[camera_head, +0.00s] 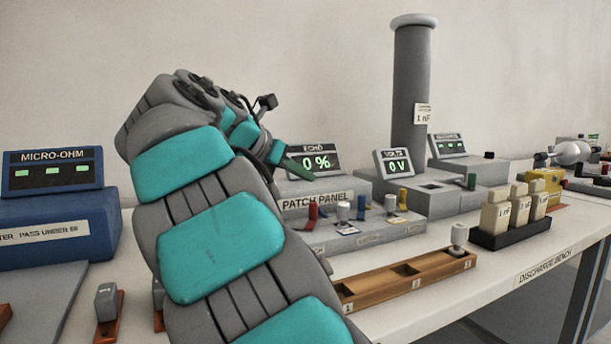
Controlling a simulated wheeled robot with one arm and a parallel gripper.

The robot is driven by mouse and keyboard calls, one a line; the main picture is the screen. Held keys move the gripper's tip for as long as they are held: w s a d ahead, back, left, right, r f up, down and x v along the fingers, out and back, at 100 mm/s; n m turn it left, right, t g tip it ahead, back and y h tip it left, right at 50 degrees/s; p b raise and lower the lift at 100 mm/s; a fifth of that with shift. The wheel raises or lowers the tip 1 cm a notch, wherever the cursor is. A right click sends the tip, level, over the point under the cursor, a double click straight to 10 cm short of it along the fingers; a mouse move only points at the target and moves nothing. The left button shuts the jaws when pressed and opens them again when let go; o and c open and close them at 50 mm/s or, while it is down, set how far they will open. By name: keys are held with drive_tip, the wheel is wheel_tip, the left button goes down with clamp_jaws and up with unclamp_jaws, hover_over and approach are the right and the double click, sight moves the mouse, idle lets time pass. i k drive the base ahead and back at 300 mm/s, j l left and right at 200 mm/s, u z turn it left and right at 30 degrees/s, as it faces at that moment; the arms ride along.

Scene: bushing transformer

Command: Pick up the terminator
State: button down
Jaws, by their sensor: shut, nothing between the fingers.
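A small grey knobbed piece (459,237), which may be the terminator, stands upright in the right end of a wooden rack (400,284) with numbered slots. The rack's other visible slots look empty. No label in view names the terminator, so I cannot be sure which piece it is. My gripper (297,168) is partly hidden behind my own arm. Its tip shows in front of the "0 %" display, left of and above the rack, apart from the grey piece. It is shut and holds nothing.
The patch panel (318,204) with coloured plugs stands behind the rack. A tall grey column (411,110) rises behind it. A black tray (510,234) of cream blocks stands right of the rack. A blue micro-ohm meter (55,228) is at left.

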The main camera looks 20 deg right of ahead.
sight(391, 200)
drive_tip(key=k, duration=1)
